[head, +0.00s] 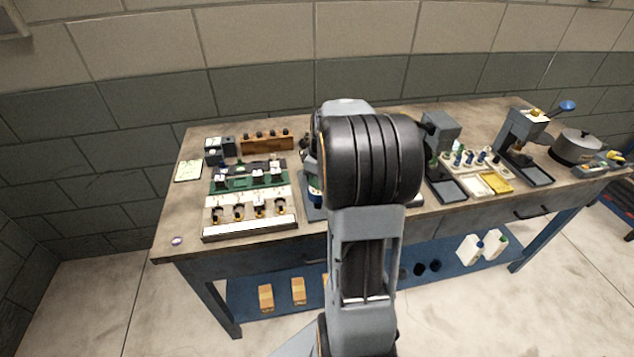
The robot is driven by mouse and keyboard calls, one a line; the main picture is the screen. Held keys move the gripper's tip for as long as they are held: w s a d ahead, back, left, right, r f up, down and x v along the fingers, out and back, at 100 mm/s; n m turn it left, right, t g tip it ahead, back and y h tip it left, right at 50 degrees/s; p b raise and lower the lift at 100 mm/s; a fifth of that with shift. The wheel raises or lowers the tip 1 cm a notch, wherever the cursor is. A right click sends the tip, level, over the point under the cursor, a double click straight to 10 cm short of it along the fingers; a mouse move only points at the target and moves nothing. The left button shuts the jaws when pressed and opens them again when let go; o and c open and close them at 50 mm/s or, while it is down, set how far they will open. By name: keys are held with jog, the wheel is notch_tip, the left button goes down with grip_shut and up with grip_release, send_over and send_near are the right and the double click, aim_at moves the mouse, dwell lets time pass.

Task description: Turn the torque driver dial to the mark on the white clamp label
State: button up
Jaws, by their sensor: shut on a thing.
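My arm fills the middle of the head view, and its large black joint hides the bench behind it. My gripper is hidden behind this arm, so its fingers and whatever is between them do not show. A dark base with a blue part (315,200) shows just left of the arm, mostly covered; I cannot tell whether it is the torque driver. The dial cannot be made out. A board with several clamps (250,229) stands at the front left of the bench, with pale label areas too small to read. I cannot tell which is the white clamp label.
The wooden bench (180,225) stands against a grey block wall. A green rack (254,184) and a wooden block (266,144) stand behind the clamp board. Grey presses (441,130), a yellow tray (496,182) and a pot (575,147) are at right. The bench's front left corner is mostly clear.

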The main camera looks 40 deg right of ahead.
jog(key=n, duration=0.3)
jog(key=shift+n, duration=0.3)
jog(key=shift+n, duration=0.6)
jog(key=shift+n+g+y, duration=0.3)
jog(key=shift+n, duration=0.9)
jog(key=shift+n, duration=2)
